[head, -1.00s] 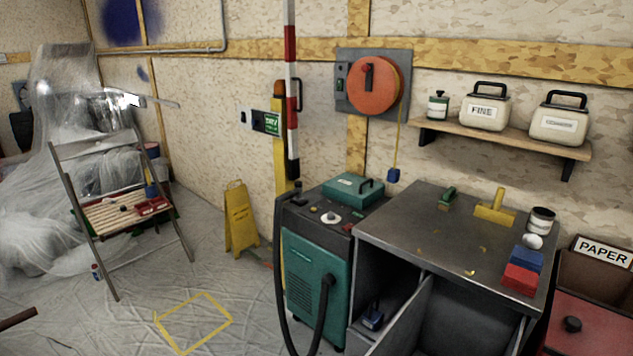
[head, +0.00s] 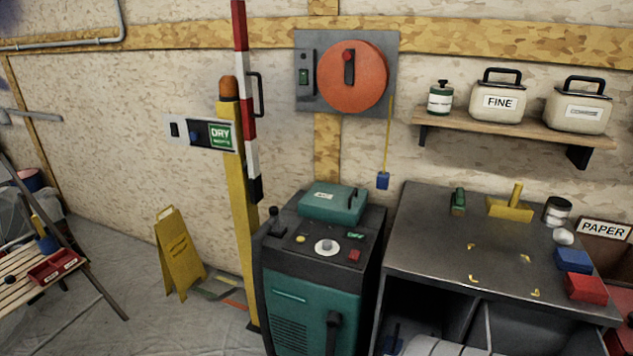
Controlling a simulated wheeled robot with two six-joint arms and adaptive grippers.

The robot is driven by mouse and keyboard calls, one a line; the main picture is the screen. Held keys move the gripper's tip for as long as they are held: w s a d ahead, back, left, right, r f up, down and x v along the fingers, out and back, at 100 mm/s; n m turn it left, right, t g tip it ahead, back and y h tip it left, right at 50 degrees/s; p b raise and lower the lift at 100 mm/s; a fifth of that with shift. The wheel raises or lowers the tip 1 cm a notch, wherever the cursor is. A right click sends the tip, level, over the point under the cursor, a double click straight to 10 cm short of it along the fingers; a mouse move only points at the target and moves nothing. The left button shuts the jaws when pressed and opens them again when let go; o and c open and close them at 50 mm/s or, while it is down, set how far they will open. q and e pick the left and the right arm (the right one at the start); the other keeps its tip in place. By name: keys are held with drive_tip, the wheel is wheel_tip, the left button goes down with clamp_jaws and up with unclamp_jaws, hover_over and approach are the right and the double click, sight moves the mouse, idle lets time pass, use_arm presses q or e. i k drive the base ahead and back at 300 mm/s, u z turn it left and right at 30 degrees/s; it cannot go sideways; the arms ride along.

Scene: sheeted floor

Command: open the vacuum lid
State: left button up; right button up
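The vacuum (head: 302,296) is a teal cabinet with a dark top, standing against the left side of the workbench. Its teal lid (head: 328,208) sits at the back of the top, has a dark handle and a small white label, and looks closed. A white dial, a yellow button and a red switch are on the dark panel in front of the lid. Neither of my grippers is in view.
The metal workbench (head: 428,244) holds sanding blocks and a can. A striped pole (head: 241,80) and yellow post (head: 238,200) stand left of the vacuum. A yellow floor sign (head: 178,252) stands further left. A pale rounded part shows at the bottom edge, right of the vacuum.

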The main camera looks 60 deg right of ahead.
sight(332, 203)
drive_tip(key=z, duration=0.05)
drive_tip(key=i, duration=1.6)
drive_tip(key=z, duration=3.8)
